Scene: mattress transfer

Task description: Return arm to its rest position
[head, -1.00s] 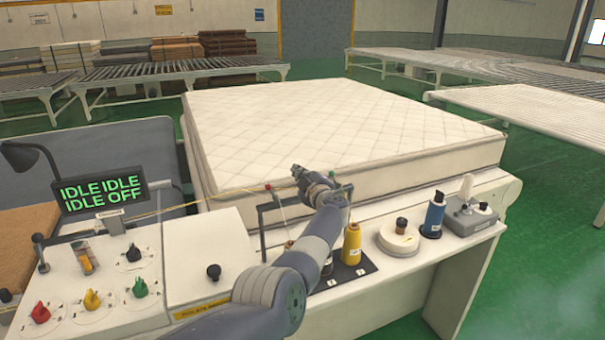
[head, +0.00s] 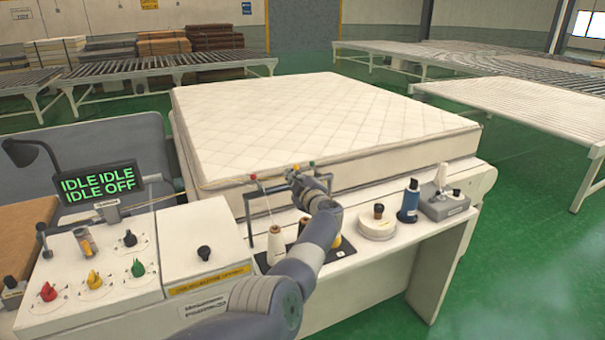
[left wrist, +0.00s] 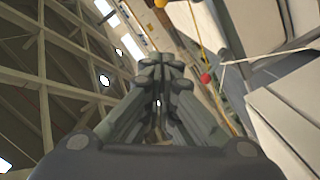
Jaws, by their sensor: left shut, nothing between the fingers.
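My left arm reaches up from the bottom of the head view. Its gripper (head: 292,176) is above the white table, close in front of the near side of the mattress (head: 320,125). In the left wrist view the gripper's fingers (left wrist: 160,68) are together with nothing between them. The gripper and forearm partly hide a yellow thread cone (head: 343,246). My right gripper is not in any view.
A control panel with coloured knobs (head: 93,279) and an IDLE/OFF display (head: 98,192) are at left. A thread stand (head: 248,213), a white cone (head: 275,245), a blue spool (head: 409,203) and a grey device (head: 444,206) stand on the table. Roller conveyors (head: 530,108) are behind.

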